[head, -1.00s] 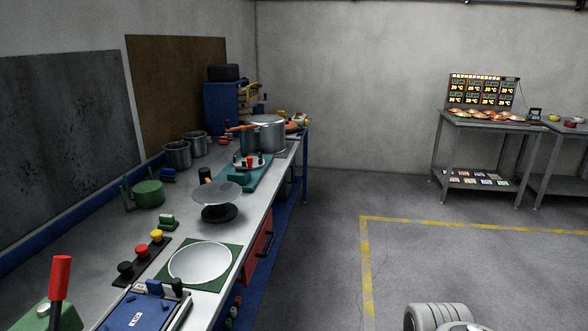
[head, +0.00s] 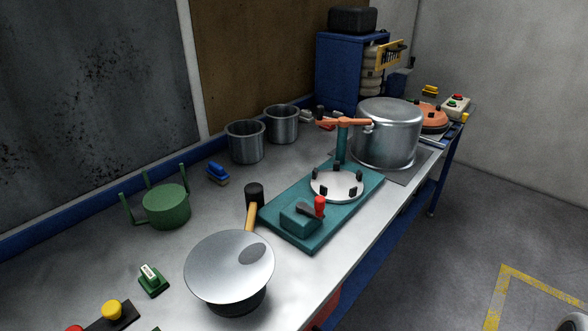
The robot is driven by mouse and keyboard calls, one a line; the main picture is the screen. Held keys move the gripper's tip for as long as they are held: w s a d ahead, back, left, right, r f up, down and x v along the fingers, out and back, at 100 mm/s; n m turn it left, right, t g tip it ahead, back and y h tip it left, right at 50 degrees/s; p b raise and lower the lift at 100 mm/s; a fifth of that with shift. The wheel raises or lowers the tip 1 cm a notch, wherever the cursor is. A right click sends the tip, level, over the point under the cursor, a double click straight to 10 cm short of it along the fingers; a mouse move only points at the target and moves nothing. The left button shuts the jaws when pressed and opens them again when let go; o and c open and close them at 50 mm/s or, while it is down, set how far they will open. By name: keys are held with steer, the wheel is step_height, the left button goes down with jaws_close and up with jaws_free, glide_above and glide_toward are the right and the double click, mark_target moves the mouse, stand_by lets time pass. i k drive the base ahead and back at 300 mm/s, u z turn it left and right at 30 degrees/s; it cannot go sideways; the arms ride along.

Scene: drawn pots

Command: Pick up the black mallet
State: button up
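The black mallet (head: 254,194) is on the grey workbench in the head view. Its black head stands up behind a shallow steel pan or lid. A light wooden handle (head: 251,216) runs down from the head toward that steel dish, and its lower end is hidden behind the rim. The mallet is close to the left edge of a teal fixture board. My gripper is not in view.
The steel dish (head: 230,265) sits on a dark base in front of the mallet. The teal board (head: 325,228) carries a clamp and a round plate. A green stand (head: 167,206), steel pots (head: 245,142) and a large lidded pot (head: 388,132) surround it. Floor at right is clear.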

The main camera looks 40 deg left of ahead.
mark_target(254, 191)
steer(key=i, duration=1.1)
steer(key=u, duration=4.85)
steer(key=i, duration=0.5)
steer(key=z, duration=0.05)
